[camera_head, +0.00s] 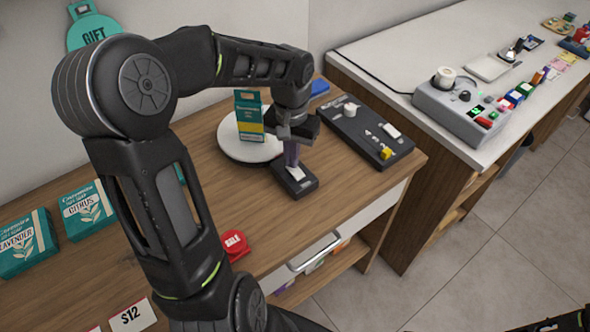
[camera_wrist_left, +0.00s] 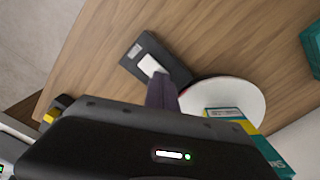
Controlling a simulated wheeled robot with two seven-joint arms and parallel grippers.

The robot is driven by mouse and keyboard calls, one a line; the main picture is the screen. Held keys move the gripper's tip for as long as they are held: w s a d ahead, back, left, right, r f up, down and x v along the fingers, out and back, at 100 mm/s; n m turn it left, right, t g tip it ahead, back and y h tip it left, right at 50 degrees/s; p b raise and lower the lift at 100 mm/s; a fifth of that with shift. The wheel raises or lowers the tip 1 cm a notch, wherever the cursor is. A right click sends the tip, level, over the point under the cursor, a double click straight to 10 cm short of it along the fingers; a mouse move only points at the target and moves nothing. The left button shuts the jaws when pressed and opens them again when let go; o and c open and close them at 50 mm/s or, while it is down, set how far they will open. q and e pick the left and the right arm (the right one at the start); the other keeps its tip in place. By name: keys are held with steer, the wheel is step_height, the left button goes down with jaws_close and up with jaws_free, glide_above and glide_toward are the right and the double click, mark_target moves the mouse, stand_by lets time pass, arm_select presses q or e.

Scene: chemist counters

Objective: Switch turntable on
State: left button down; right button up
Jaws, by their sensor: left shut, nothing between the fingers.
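The turntable is a white round disc (camera_head: 230,148) on the wooden counter, with a teal and yellow box (camera_head: 249,117) standing on it. Beside it lies a small dark switch box (camera_head: 306,186) with a pale rocker (camera_head: 296,174). My left gripper (camera_head: 291,160) is shut and empty, pointing down with its fingertips at the back end of the rocker; I cannot tell if they touch it. The left wrist view shows the fingers (camera_wrist_left: 162,92) beside the switch box (camera_wrist_left: 165,58) and the disc (camera_wrist_left: 240,90).
A dark tray (camera_head: 350,137) with small items lies to the right of the switch box. Teal soap boxes (camera_head: 88,210) and a red sale tag (camera_head: 235,243) are at the left and front. A white counter (camera_head: 420,60) with a grey device (camera_head: 460,108) stands at right.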

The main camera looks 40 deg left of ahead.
arm_select(q)
steer(key=shift+f+b, duration=0.3)
steer(key=shift+f, duration=0.1)
steer(key=shift+r+p, duration=2.65)
steer(key=shift+r, duration=0.9)
